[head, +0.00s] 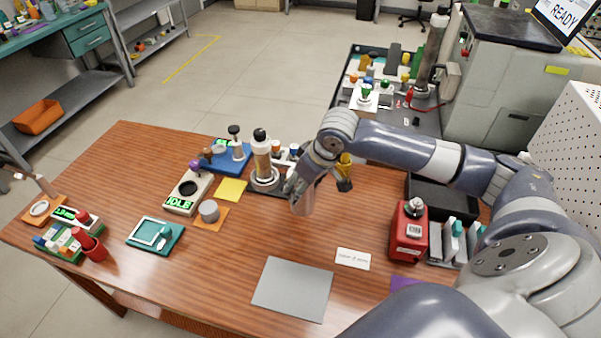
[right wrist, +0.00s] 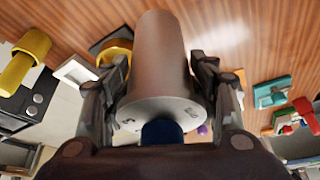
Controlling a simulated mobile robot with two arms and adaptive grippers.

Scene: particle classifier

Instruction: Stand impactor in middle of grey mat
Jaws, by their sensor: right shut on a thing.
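In the head view, the grey mat (head: 292,288) lies flat and bare at the front middle of the wooden table. My right gripper (head: 303,183) is left of the arm's bend, behind the mat. My left gripper is not in view.
A white label card (head: 353,259) lies right of the mat, and a red device (head: 409,232) stands farther right. A yellow pad (head: 231,190) and an orange pad lie to the left. The table left of the mat is clear.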

